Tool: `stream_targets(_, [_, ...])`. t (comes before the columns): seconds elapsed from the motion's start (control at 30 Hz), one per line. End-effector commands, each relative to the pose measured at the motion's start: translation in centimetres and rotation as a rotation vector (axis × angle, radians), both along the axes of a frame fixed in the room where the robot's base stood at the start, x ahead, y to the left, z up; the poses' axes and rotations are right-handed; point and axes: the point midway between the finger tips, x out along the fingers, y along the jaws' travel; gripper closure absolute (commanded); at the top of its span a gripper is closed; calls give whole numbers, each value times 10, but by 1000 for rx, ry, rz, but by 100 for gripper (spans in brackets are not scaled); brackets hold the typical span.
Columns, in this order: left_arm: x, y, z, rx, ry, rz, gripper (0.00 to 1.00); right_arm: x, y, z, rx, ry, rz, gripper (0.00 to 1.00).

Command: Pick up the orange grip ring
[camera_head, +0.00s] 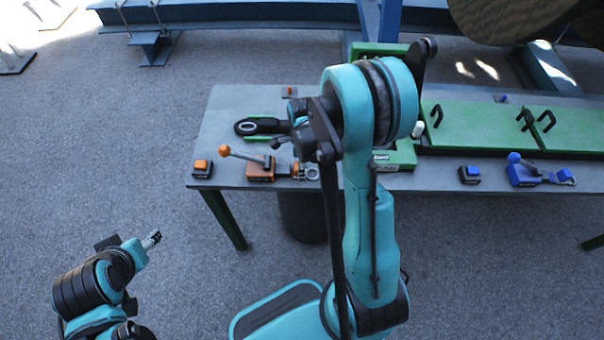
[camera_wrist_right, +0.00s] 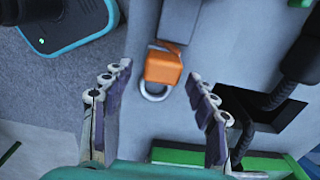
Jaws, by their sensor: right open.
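The orange grip ring (camera_wrist_right: 163,67), an orange block with a metal ring on its lower side, lies on the grey table between my right fingers in the right wrist view. My right gripper (camera_wrist_right: 160,76) is open around the line of the piece, with no finger visibly touching it; the height gap is hard to judge. In the head view a metal ring (camera_head: 311,173) shows at the right end of an orange lever clamp (camera_head: 260,170), partly behind my right arm; my right fingers are mostly hidden there. My left gripper (camera_head: 152,238) is low at the left, away from the table.
A blue lever clamp (camera_head: 525,172), a blue button box (camera_head: 469,174) and green panels (camera_head: 470,125) are on the right. The floor left of the table is clear.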

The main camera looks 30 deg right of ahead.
Motion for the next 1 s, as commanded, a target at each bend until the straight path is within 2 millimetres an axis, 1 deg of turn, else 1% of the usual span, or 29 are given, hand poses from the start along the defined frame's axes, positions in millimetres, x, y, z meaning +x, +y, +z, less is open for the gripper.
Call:
stream_targets(0.03, [0, 0, -3, 0, 0, 0, 42, 0, 0, -6, 0, 0, 0, 41])
stream_targets(0.07, [0, 0, -3, 0, 0, 0, 42, 0, 0, -7, 0, 0, 0, 41])
stream_targets(0.23, [0, 0, -2, 0, 0, 0, 42, 0, 0, -6, 0, 0, 0, 41])
stream_targets(0.27, [0, 0, -2, 0, 0, 0, 42, 0, 0, -6, 0, 0, 0, 44])
stream_targets(0.3, [0, 0, -2, 0, 0, 0, 42, 0, 0, -6, 0, 0, 0, 55])
stream_targets(0.37, [0, 0, -2, 0, 0, 0, 42, 0, 0, -6, 0, 0, 0, 70])
stream_targets(0.4, [0, 0, -2, 0, 0, 0, 42, 0, 0, -6, 0, 0, 0, 81])
stream_targets(0.47, [0, 0, -2, 0, 0, 0, 42, 0, 0, -6, 0, 0, 0, 97])
stream_targets(0.5, [0, 0, -2, 0, 0, 0, 42, 0, 0, -6, 0, 0, 0, 100])
stream_targets(0.83, [0, 0, 0, 0, 0, 0, 42, 0, 0, -3, 0, 0, 0, 100])
stream_targets(0.93, [0, 0, 3, 0, 0, 0, 42, 0, 0, 5, 0, 0, 0, 100])
stream_targets(1.0, [0, 0, 8, 0, 0, 0, 42, 0, 0, 15, 0, 0, 0, 100])
